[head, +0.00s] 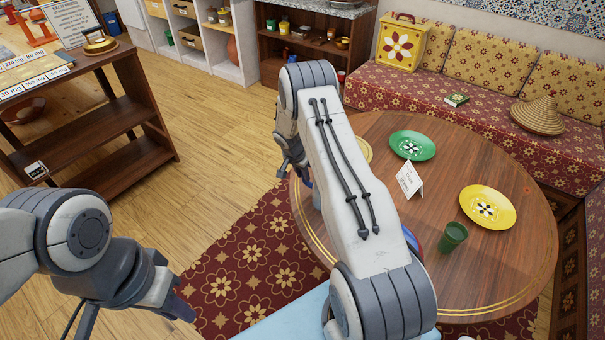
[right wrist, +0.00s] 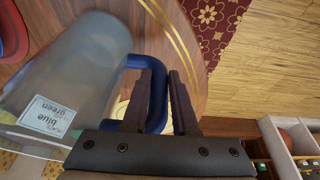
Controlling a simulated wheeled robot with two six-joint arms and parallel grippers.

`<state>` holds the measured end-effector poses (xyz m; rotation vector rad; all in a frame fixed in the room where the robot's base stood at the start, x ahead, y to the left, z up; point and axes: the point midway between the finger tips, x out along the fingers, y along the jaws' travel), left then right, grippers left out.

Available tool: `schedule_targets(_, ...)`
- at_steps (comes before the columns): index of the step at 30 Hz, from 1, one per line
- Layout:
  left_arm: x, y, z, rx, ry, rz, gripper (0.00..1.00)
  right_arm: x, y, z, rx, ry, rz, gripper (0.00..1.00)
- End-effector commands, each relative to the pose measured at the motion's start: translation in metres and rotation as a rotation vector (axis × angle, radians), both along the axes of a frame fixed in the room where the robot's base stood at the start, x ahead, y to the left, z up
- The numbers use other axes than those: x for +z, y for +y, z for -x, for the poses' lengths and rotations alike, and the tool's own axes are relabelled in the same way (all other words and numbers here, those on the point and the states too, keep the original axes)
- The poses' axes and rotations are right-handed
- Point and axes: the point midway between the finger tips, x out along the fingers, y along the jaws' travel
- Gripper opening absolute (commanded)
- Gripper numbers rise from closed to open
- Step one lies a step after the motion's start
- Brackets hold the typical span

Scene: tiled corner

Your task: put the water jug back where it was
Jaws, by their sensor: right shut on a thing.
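The water jug (right wrist: 75,75) is a translucent grey vessel with a blue handle (right wrist: 135,75) and a white label showing the words blue and green. It fills the left of the right wrist view and appears tilted there. My right gripper (right wrist: 165,90) is shut on its blue handle. In the head view my right arm hides most of the jug and gripper, at the left side of the round table (head: 380,135). Whether the jug touches the table is unclear. My left gripper (head: 135,312) is at the lower left, away from the table; its fingertips are not clear.
The table holds a green plate (head: 412,145), a yellow plate (head: 488,207), a green cup (head: 453,237) and a white card (head: 409,180). Another plate is partly hidden by my arm. A brown shelf (head: 90,130) stands left; a bench (head: 470,110) runs behind.

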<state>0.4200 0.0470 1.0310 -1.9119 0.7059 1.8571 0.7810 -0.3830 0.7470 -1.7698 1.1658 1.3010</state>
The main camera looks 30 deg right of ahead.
Motion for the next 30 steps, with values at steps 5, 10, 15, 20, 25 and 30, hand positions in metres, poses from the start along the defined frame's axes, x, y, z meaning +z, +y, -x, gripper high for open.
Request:
schedule_targets(5,-0.004,0.000,0.000,0.000,0.000,0.000,0.18,-0.002,0.000,-0.001,0.000,-0.002,0.001,0.00)
schedule_targets(10,-0.004,0.000,0.000,0.000,0.000,0.000,0.18,-0.002,0.000,0.000,0.000,0.000,-0.001,0.57)
schedule_targets(15,-0.003,0.000,0.000,0.000,0.000,0.000,0.18,-0.002,0.000,0.000,0.000,0.000,-0.001,0.57)
schedule_targets(20,0.000,0.000,0.000,0.000,0.000,0.000,0.18,0.001,0.000,0.000,0.000,0.000,0.000,0.57)
schedule_targets(25,-0.003,0.000,0.000,0.000,0.000,0.000,0.18,0.020,0.006,0.001,0.001,-0.004,0.000,0.57)
schedule_targets(30,-0.007,0.000,0.000,0.000,0.000,0.000,0.18,0.056,0.016,0.005,0.002,-0.006,0.001,0.57)
